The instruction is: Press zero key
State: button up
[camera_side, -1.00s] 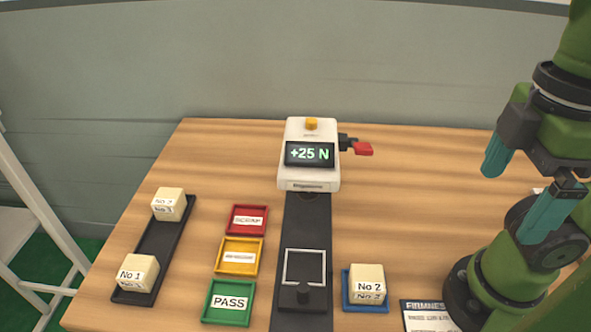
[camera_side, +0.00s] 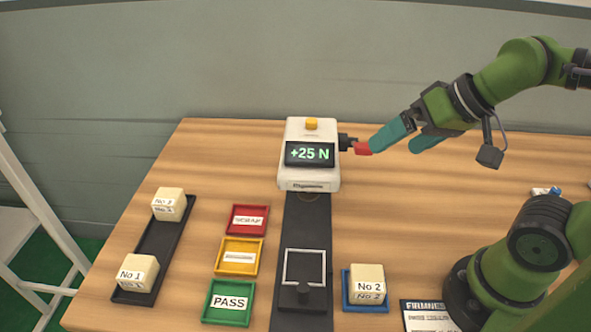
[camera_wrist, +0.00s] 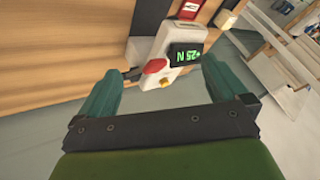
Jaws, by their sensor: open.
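The white force gauge (camera_side: 310,179) stands at the back middle of the table, its display reading "+25 N". A yellow button (camera_side: 311,124) sits on its top; which part is the zero key I cannot read. A red-tipped lever (camera_side: 363,148) sticks out of its right side. My gripper (camera_side: 393,148) is open and empty, right of the gauge, with one teal finger overlapping or beside the red tip; contact is unclear. In the wrist view the gauge (camera_wrist: 168,50), red tip (camera_wrist: 155,66) and yellow button (camera_wrist: 164,83) show between the open fingers (camera_wrist: 158,78).
A black strip (camera_side: 307,225) with a square frame runs forward from the gauge. Red (camera_side: 233,231), yellow (camera_side: 222,269) and green (camera_side: 208,314) trays lie left of it. Block No 2 (camera_side: 367,280) sits in a blue tray; other blocks sit in a black tray (camera_side: 152,255).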

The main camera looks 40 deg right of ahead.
jog(key=shift+w+d+m, duration=0.1)
jog(key=shift+d+m, duration=0.2)
jog(key=shift+d, duration=0.3)
grip_shut()
dwell(1.2)
